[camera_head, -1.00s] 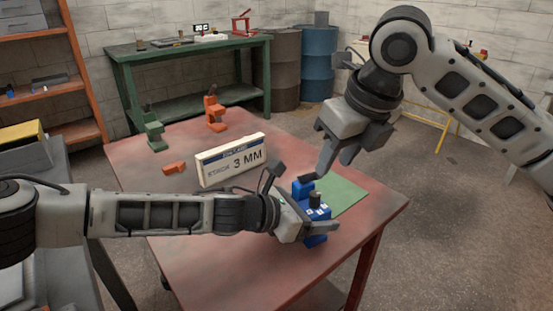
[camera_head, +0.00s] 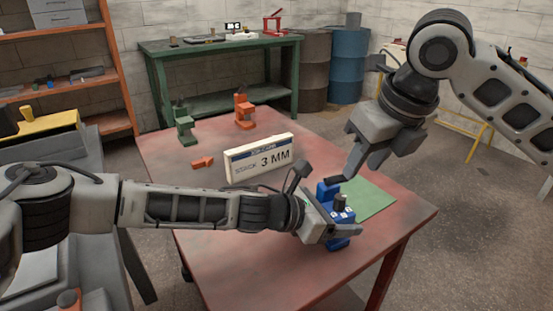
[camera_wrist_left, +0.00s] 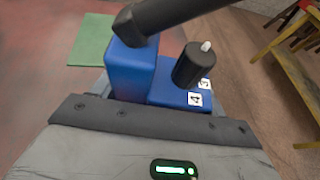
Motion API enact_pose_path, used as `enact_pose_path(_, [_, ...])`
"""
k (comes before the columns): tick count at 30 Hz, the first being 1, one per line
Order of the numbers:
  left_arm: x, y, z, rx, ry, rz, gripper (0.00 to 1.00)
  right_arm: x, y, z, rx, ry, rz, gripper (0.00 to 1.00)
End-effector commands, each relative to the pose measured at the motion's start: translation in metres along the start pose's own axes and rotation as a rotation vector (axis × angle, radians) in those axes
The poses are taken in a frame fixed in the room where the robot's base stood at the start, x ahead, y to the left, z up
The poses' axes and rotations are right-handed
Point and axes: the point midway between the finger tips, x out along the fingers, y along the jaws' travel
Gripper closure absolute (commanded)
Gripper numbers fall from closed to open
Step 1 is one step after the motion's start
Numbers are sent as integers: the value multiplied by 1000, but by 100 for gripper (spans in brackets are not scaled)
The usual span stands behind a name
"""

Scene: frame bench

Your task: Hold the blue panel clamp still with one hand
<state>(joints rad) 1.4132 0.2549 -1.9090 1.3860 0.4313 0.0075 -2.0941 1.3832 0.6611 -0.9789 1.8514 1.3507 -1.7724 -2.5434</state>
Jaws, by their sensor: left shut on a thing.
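The blue panel clamp (camera_head: 328,192) stands on the red table near its right front part, beside a green mat (camera_head: 370,198). It has a dark knob and small white number tags. In the left wrist view the clamp (camera_wrist_left: 131,72) shows close up, with its dark knob (camera_wrist_left: 190,66) and a dark bar across its top. My left gripper (camera_head: 338,230) is shut on the clamp's lower part; the fingers partly hide it.
A white sign reading "3 MM" (camera_head: 259,158) stands behind my left arm. An orange clamp (camera_head: 245,112), a green clamp (camera_head: 184,124) and a small orange piece (camera_head: 203,162) are farther back on the table (camera_head: 240,270). A green bench (camera_head: 222,104) and barrels stand behind.

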Motion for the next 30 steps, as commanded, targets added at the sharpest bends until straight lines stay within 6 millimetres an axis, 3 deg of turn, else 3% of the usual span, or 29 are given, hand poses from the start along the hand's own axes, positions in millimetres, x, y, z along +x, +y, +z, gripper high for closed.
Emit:
enact_pose_path(5, [0,0,1,0,-2,0,62,1,2,0,32,-4,6,72])
enact_pose_path(11, [0,0,1,0,-2,0,62,1,15,-2,320,-41,53,72])
enact_pose_path(20, [0,0,1,0,-2,0,62,-4,27,-10,1120,-90,211,72])
enact_pose_path(30, [0,0,1,1,-2,0,62,-10,13,-28,2123,-25,446,72])
